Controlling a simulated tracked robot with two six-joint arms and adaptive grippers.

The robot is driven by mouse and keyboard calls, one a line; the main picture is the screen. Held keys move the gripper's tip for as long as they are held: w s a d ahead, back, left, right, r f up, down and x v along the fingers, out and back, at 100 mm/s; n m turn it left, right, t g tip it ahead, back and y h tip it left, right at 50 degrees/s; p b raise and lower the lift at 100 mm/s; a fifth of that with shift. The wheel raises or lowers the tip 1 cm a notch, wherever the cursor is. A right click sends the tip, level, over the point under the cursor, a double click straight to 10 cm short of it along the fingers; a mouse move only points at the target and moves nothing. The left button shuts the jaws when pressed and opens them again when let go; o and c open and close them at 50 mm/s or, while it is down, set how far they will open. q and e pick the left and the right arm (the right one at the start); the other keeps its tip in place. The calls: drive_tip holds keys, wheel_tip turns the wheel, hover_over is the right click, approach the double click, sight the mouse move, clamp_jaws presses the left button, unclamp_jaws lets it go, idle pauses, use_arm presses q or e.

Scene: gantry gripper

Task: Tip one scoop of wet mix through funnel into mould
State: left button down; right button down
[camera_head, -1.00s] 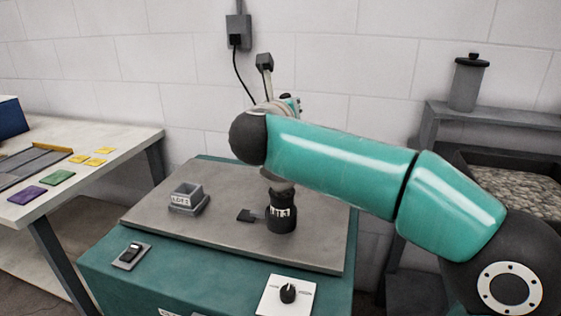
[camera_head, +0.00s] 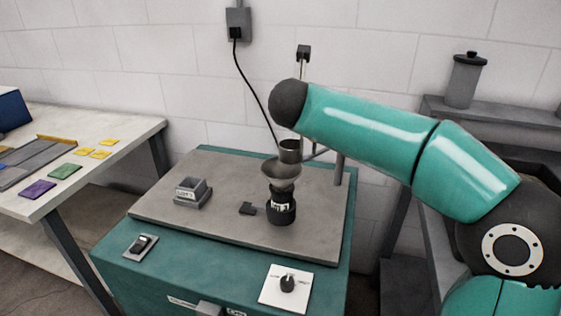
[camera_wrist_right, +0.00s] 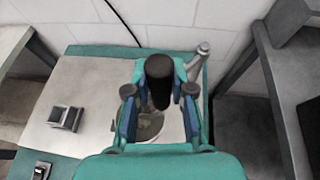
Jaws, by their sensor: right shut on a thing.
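A grey funnel (camera_head: 281,173) sits on a dark round labelled container (camera_head: 281,208), which looks like the mould, on the machine's grey top. A small grey cup (camera_head: 290,151), probably the scoop's bowl, is just above the funnel's mouth; its contents cannot be seen. In the right wrist view my right gripper (camera_wrist_right: 160,108) is shut on a black rounded handle (camera_wrist_right: 159,78). The funnel's bowl (camera_wrist_right: 150,124) shows below between the fingers. In the head view my right arm covers most of the gripper. My left gripper is not in view.
A square grey box (camera_head: 192,187) with a label stands to the left on the machine top (camera_head: 235,222). A switch (camera_head: 141,244) and a knob (camera_head: 288,283) are at the front. A side table (camera_head: 120,150) with coloured cards stands left; a shelf with a canister (camera_head: 465,82) stands right.

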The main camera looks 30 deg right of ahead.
drive_tip(key=shift+d, duration=0.1)
idle(0.3)
wheel_tip(320, 180, up, 5)
drive_tip(key=p, duration=0.5)
idle(0.4)
